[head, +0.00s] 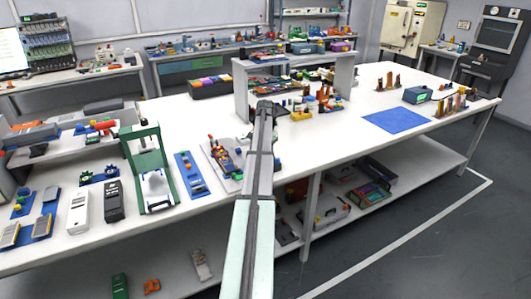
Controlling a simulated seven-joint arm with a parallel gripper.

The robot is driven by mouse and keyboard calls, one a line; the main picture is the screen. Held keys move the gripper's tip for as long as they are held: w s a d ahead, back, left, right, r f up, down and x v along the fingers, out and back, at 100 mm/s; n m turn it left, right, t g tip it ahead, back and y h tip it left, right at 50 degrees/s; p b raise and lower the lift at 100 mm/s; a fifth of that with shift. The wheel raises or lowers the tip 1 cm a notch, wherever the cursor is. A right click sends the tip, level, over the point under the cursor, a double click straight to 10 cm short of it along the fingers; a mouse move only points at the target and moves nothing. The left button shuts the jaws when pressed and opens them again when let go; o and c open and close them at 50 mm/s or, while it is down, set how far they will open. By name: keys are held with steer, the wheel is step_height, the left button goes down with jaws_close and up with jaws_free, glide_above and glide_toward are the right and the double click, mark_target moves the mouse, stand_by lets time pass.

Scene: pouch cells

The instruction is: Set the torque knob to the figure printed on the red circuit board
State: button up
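I cannot pick out the red circuit board or its printed figure; the parts on the bench are too small to read. I cannot make out the torque knob for certain either. A teal box with a lit green front (417,95) stands at the right of the long white bench, behind a blue mat (397,120). My arm rises from the bottom middle over the bench. Only a dark bit beside the arm, above the bench, could belong to my gripper (278,163); its fingers cannot be made out, and nothing held is visible.
A green press frame (150,170) stands on the left of the bench, near a white handheld device (78,210) and a black one (114,202). A white raised shelf (241,92) stands mid-bench. The bench around the blue mat is mostly clear. Trays lie on the lower shelf.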

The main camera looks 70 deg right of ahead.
stand_by(0.4)
steer(key=o, duration=1.1)
steer(key=shift+c, duration=0.2)
step_height(320, 180, up, 14)
steer(key=shift+w+f, duration=0.1)
